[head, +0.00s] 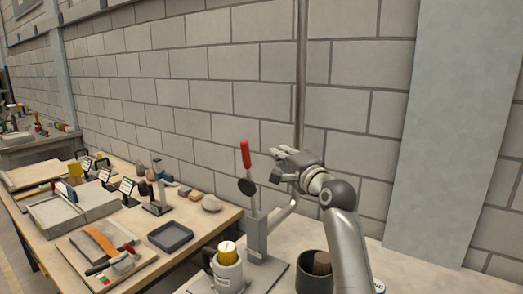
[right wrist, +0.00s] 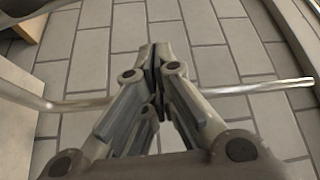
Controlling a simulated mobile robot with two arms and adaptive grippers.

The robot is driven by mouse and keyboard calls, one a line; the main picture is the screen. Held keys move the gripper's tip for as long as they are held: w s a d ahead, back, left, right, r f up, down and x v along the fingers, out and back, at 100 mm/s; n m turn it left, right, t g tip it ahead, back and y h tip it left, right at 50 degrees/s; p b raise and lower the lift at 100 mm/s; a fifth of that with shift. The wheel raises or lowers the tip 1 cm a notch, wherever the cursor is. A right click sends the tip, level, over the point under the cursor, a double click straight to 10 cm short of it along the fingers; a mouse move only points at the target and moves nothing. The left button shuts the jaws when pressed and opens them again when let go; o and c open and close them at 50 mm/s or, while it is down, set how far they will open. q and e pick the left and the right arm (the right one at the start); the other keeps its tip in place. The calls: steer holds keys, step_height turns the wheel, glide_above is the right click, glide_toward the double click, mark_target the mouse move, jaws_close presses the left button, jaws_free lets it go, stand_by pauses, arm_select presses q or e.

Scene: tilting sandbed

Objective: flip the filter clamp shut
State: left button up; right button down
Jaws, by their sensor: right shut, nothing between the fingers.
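The clamp has a red handle (head: 245,153) standing nearly upright, with a dark round pad (head: 246,187) below it. Its grey upright post (head: 257,236) rises from a flat base plate on the bench. My right gripper (head: 280,160) is to the right of the red handle, at about its height in the picture, and apart from it in the head view. In the right wrist view its fingers (right wrist: 158,68) are closed together with nothing between them. The clamp handle cannot be made out in that view. My left gripper is not in view.
A grey pot with a yellow top (head: 227,249) stands left of the clamp, and a dark cup (head: 315,268) right of it. A thin vertical pole (head: 301,70) runs before the block wall. A cluttered wooden bench (head: 190,247) stands at left.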

steer(key=a+p, duration=0.1)
steer(key=w+a+p, duration=0.1)
steer(key=a, duration=0.1)
steer(key=w+a+p, duration=0.1)
steer(key=a, duration=0.1)
steer(key=shift+f, duration=0.1)
stand_by(0.4)
steer(key=shift+s, duration=0.1)
